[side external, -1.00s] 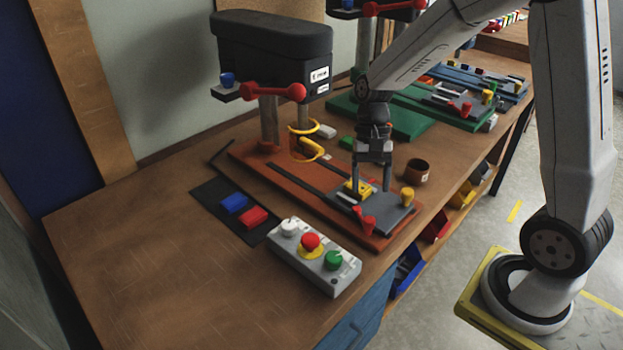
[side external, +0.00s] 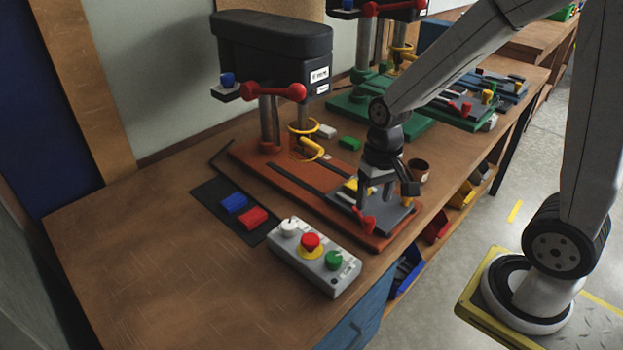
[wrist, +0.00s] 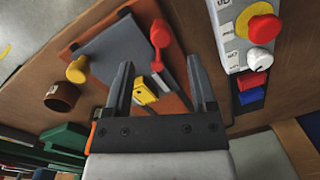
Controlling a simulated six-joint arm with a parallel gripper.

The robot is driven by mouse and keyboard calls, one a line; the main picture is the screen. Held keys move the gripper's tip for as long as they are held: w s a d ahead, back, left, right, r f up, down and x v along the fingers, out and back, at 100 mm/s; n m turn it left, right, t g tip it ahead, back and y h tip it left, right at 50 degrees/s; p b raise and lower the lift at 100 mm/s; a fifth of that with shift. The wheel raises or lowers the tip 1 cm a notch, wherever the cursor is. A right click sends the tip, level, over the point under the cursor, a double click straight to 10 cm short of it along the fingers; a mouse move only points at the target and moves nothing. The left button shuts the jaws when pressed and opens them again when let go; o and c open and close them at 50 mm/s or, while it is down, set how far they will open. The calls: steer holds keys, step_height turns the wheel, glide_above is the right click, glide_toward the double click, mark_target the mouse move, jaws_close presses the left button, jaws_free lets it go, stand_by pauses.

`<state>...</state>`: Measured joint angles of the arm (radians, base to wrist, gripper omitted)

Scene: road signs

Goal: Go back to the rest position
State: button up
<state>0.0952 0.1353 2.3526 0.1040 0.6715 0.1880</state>
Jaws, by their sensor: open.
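My gripper (side external: 377,194) is open and empty, low over the orange-red base of the nearest drill press (side external: 285,172). In the side view its fingers stand in front of the grey vise plate (side external: 397,216) and the red handle (side external: 364,219). A yellow block (side external: 351,185) sits at the vise, just left of the fingers. In the wrist view the fingers (wrist: 160,75) are spread wide, with the yellow block (wrist: 144,92) and the red handle (wrist: 158,38) showing between them. Whether the fingers touch the vise cannot be told.
A control box (side external: 314,257) with red, green and white buttons stands at the front. A black mat (side external: 210,193) holds a blue and a red block. A brown cup (side external: 418,169) stands behind my gripper. Green and blue machines are farther back. The table's left side is clear.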

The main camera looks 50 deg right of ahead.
steer(key=n+t, duration=0.1)
steer(key=s+a+n, duration=0.1)
steer(key=s+n+t, duration=0.1)
steer(key=n, duration=0.1)
steer(key=shift+a+f+t+h, duration=0.25)
steer(key=shift+a+t+h, duration=0.05)
steer(key=shift+a+h, duration=0.1)
steer(key=shift+w, duration=0.1)
